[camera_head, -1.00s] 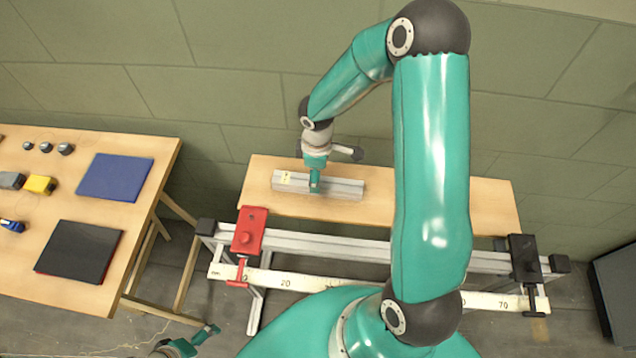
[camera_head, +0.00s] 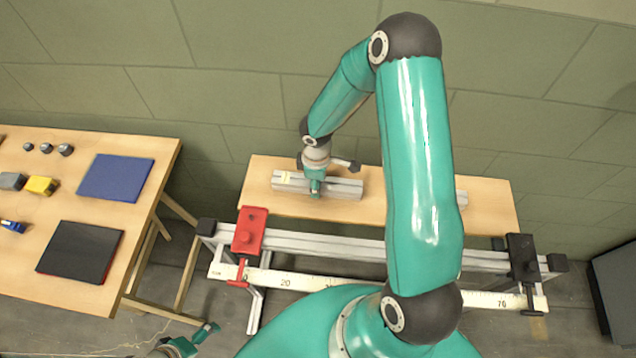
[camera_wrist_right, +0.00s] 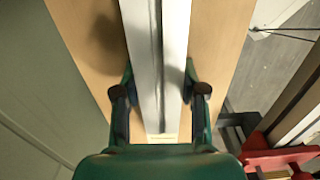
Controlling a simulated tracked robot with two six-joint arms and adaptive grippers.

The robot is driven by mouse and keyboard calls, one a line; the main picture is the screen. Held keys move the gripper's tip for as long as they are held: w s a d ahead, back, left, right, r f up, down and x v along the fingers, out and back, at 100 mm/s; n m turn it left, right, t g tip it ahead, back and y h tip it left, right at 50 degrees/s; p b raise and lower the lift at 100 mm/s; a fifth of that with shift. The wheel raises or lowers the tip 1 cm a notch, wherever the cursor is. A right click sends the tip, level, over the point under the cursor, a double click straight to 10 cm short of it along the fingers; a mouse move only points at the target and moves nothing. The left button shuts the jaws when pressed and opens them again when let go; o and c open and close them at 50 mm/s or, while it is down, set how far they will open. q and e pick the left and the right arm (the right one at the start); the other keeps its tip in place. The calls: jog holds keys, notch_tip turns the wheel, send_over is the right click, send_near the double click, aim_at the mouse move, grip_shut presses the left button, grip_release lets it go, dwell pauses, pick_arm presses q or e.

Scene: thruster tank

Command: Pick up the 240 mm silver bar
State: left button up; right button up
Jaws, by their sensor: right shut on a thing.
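A silver bar (camera_head: 342,189) with a yellowish label near its left end is over the wooden shelf (camera_head: 262,203). My right gripper (camera_head: 315,188) comes down on it left of its middle and is shut on it. In the right wrist view the bar (camera_wrist_right: 155,60) runs between the two fingers of the right gripper (camera_wrist_right: 160,95). I cannot tell whether the bar rests on the shelf or is slightly above it. My left gripper (camera_head: 207,333) shows only partly at the bottom of the head view, away from the bar; its opening is unclear.
Another silver piece (camera_head: 461,198) shows partly behind my right arm. A rail frame with a red clamp (camera_head: 249,232), a black clamp (camera_head: 521,251) and a scale stands before the shelf. A left table (camera_head: 60,209) holds a blue mat (camera_head: 116,177) and a dark mat (camera_head: 79,251).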

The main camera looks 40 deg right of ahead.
grip_shut()
jog(key=shift+r, duration=0.1)
